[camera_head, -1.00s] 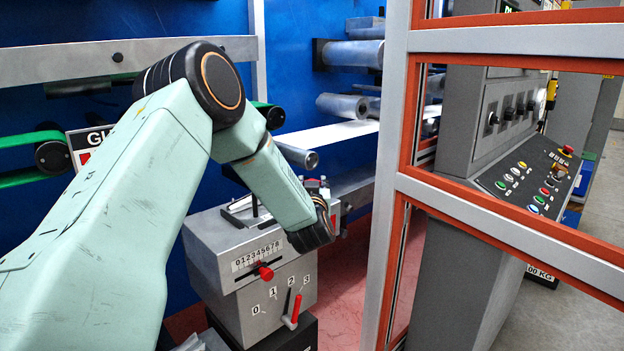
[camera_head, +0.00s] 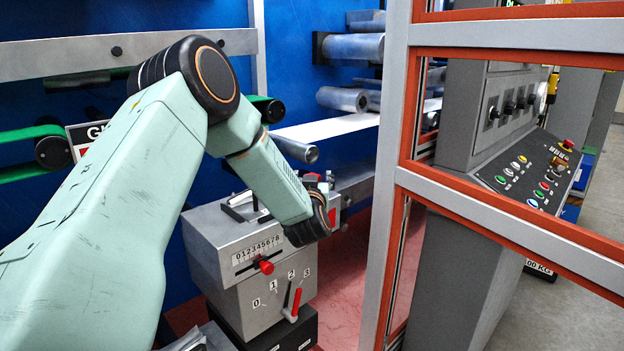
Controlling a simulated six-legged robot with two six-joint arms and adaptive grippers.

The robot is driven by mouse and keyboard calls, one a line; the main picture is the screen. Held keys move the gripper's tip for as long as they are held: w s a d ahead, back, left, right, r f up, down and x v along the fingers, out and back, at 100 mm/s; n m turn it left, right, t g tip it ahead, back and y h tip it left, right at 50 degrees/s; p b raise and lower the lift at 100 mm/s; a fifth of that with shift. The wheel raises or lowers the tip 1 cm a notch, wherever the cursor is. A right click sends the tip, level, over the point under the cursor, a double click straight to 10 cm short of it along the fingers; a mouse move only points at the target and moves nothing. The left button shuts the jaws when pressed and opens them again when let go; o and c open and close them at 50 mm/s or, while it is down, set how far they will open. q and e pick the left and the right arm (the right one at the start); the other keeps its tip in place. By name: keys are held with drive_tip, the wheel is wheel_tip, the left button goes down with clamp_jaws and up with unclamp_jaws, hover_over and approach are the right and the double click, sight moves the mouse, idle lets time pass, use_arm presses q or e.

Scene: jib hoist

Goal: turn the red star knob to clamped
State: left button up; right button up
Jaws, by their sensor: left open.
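I cannot make out a red star knob for certain. A small red part (camera_head: 312,177) shows at the top back of the grey machine box (camera_head: 222,262), just beyond my left forearm, too small to identify. The box front has a red slider knob (camera_head: 266,267) under a number scale and a red-handled lever (camera_head: 294,304) near the 2 and 3 marks. My left gripper (camera_head: 310,232) is at the dark wrist end, in front of the box's right upper edge. It is open, its fingers mostly hidden, with no hold visible. My right gripper is not in view.
A red-and-grey guard frame (camera_head: 392,190) stands right of the box. Behind it is a grey control console (camera_head: 510,182) with several buttons. Rollers (camera_head: 352,47) and a white web (camera_head: 330,130) lie behind. Red floor (camera_head: 345,280) is clear between box and frame.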

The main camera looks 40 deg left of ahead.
use_arm(q)
drive_tip(key=v, duration=1.2)
drive_tip(key=p+x, duration=0.8)
drive_tip(key=x, duration=0.1)
drive_tip(key=shift+w+a, duration=0.15)
drive_tip(key=shift+w, duration=0.1)
idle(0.6)
